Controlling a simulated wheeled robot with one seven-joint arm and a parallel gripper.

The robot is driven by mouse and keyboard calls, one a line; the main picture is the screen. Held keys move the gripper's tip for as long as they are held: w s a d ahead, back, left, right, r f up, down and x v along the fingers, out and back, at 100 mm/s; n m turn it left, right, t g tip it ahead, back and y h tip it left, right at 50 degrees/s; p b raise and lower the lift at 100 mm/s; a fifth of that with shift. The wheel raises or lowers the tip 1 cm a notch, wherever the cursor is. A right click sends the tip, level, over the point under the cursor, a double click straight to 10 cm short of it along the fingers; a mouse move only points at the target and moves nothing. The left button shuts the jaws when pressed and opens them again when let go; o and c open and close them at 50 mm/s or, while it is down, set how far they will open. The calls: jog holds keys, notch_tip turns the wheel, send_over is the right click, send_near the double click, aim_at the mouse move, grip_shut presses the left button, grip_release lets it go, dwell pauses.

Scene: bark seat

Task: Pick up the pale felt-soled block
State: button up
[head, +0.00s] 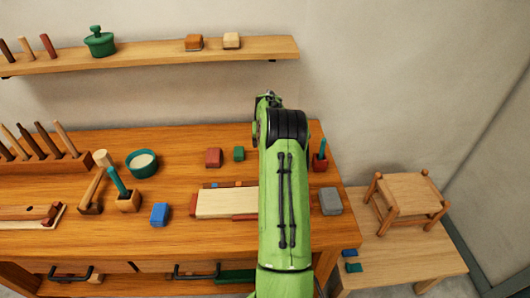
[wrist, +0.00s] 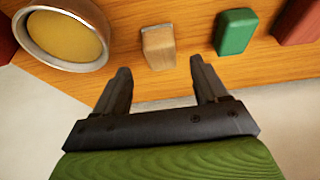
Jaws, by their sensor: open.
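A pale wooden block (wrist: 158,48) lies on the bench top in the wrist view, just beyond and between my fingertips. In the head view my arm hides the gripper and this block. Another pale block (head: 231,40) sits on the wall shelf, with a darker band along its bottom.
In the wrist view, a round bowl (wrist: 66,35) stands left of the block; a green block (wrist: 236,31) and a red block (wrist: 298,22) lie right. An orange-brown block (head: 194,43) is on the shelf (head: 150,57). The bench (head: 190,130) has clear wood behind the red block.

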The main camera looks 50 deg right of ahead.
jog(key=x, duration=0.4)
jog(key=shift+w+r, duration=0.1)
jog(key=shift+a+r, duration=0.1)
jog(key=shift+a, duration=0.05)
